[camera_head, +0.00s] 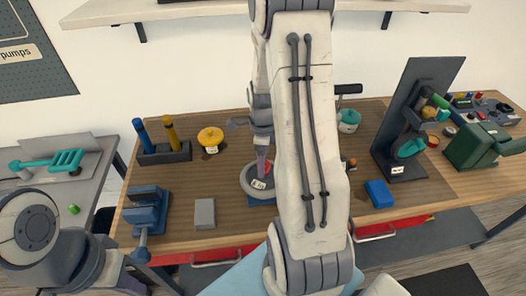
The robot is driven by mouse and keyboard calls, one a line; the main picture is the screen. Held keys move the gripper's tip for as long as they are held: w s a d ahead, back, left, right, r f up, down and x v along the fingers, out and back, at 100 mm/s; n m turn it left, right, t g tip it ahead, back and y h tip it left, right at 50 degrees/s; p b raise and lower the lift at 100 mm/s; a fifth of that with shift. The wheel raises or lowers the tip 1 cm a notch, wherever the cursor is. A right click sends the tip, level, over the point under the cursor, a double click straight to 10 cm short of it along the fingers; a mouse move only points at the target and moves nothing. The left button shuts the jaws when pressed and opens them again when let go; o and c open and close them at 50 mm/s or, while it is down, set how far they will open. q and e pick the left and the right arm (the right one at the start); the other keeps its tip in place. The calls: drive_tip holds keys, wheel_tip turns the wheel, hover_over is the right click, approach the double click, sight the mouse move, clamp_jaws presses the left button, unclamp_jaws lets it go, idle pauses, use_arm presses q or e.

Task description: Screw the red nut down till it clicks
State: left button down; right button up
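Directly beneath is a grey round fixture (247,182) on a blue base, with a pale label. A small red patch (267,169) shows beside the fingertips inside this fixture; it looks like the red nut, mostly hidden by the gripper. I cannot make out any thread or a gap below it. My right gripper is not in view.
The bench (170,232) also holds a blue vise (147,208), a grey block (204,213), a yellow knob (210,137), a holder with blue and yellow handles (165,153), and a blue box (379,194). A dark upright panel (428,82) stands right. My arm hides the bench centre.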

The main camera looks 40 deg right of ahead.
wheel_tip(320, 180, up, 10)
drive_tip(key=b, duration=0.1)
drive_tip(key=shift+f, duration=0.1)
idle(0.4)
